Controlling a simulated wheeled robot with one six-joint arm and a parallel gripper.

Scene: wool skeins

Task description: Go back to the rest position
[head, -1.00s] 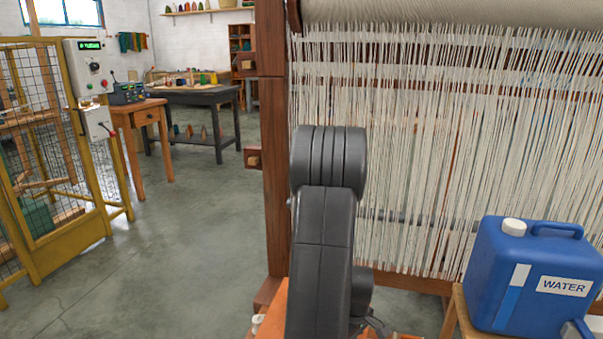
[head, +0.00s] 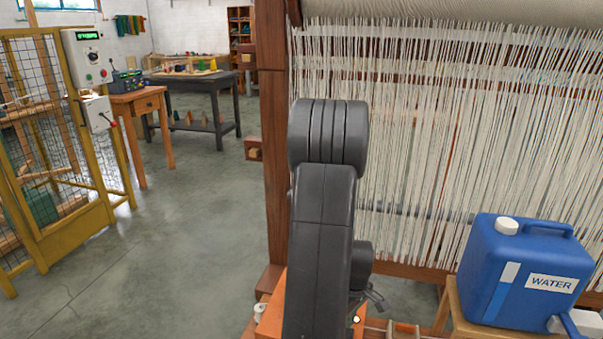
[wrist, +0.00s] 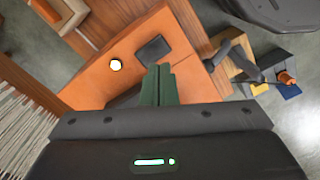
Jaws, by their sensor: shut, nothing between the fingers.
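In the wrist view my gripper (wrist: 158,86) shows as two dark green fingers side by side, shut with nothing between them. In the head view my dark grey arm stands upright in the middle, in front of the loom. The fingers cannot be clearly made out there; the arm hides part of the orange surface (head: 270,320) below it.
A blue water jug (head: 525,270) sits on a wooden stool at right. A yellow mesh cage (head: 60,235) stands left. The grey floor between is clear.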

